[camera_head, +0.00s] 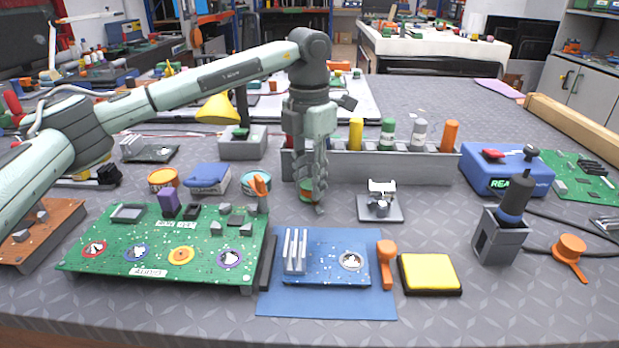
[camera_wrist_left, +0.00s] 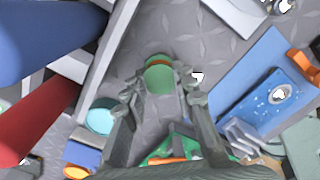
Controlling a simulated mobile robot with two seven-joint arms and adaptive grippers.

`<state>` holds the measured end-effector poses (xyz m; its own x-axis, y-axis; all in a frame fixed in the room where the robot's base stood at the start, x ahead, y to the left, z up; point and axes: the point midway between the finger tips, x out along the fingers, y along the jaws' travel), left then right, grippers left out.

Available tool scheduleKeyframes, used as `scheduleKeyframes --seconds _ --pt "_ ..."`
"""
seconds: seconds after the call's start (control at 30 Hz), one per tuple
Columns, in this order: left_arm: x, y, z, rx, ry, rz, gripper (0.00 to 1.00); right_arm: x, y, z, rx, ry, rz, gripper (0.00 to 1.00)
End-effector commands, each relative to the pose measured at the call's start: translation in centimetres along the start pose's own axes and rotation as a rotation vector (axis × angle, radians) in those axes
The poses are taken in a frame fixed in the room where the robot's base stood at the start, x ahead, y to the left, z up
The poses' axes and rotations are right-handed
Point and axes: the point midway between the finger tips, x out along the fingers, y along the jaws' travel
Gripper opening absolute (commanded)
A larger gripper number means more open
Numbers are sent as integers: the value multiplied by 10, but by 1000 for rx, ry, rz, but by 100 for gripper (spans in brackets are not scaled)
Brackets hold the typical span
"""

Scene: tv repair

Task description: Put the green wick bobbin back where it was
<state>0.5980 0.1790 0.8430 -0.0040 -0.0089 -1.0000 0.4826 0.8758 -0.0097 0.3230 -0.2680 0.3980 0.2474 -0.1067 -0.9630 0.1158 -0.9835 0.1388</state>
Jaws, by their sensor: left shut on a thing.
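The green wick bobbin (camera_wrist_left: 158,76), a short round piece with a copper-orange band, sits between the fingers of my left gripper (camera_wrist_left: 160,88) in the left wrist view. In the head view my left gripper (camera_head: 313,203) points down in front of the grey rack, shut on the bobbin (camera_head: 305,190), which its fingers partly cover. The bobbin is low, close to the table; I cannot tell if it touches. My right gripper is not in view.
The grey rack (camera_head: 400,168) with several coloured cylinders stands right behind the gripper. A small white-topped stand (camera_head: 381,207) is to the right. The green circuit board (camera_head: 170,240) and blue mat (camera_head: 330,306) lie in front. Bare table lies between the bobbin and the stand.

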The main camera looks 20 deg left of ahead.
Motion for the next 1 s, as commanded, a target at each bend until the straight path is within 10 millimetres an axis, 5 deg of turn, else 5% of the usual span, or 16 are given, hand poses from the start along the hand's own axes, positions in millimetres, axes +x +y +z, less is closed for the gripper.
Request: scheduleKeyframes --seconds 0.3,0.33,0.47,0.8,1.0 --pt "3 0 0 0 -1 0 0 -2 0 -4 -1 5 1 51" --pt "2 0 0 0 -1 0 30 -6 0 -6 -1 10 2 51" --pt "2 0 0 0 0 0 46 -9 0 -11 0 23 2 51" --pt "0 0 0 0 -1 1 47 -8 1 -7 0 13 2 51" --pt "-26 0 1 0 -5 2 47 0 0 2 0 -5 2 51"
